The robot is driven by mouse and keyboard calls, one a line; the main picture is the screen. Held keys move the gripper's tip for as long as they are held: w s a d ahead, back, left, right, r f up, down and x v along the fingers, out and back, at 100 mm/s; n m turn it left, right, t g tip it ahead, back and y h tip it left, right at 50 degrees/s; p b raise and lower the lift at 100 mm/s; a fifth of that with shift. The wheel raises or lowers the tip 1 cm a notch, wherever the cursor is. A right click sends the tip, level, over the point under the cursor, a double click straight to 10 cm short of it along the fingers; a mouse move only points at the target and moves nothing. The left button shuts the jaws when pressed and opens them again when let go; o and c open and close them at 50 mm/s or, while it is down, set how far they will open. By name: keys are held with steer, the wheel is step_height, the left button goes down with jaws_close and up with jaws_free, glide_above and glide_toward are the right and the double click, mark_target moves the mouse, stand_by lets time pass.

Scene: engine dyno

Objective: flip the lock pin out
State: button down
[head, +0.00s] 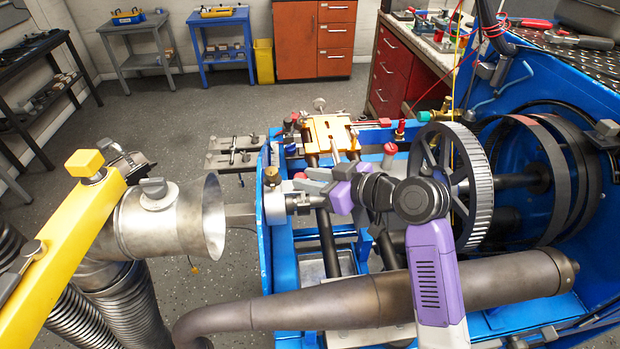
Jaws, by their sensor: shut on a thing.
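My gripper (308,184) reaches left from my purple and grey arm, over the left end of the blue dyno frame. Its grey fingers are shut on a small part beside a round metal collar (275,206), which I take to be the lock pin. A bit of red (300,176) shows at the fingertips. The fingers hide most of the held part, so its exact pose cannot be told.
A metal exhaust funnel (212,215) on a yellow arm (70,240) stands close on the left. A brown exhaust pipe (370,300) crosses in front. A large toothed wheel (470,180) is to the right. An orange carriage (328,132) sits behind. Open floor lies at the back left.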

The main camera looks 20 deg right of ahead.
stand_by(0.6)
steer(key=shift+r+p, duration=0.55)
steer(key=shift+r, duration=0.4)
steer(key=c, duration=1.1)
jaws_free()
steer(key=shift+c, duration=0.2)
steer(key=shift+s, duration=0.1)
steer(key=b+v, duration=0.1)
steer(key=v, duration=0.6)
steer(key=shift+s+d, duration=0.25)
steer(key=shift+r, duration=0.1)
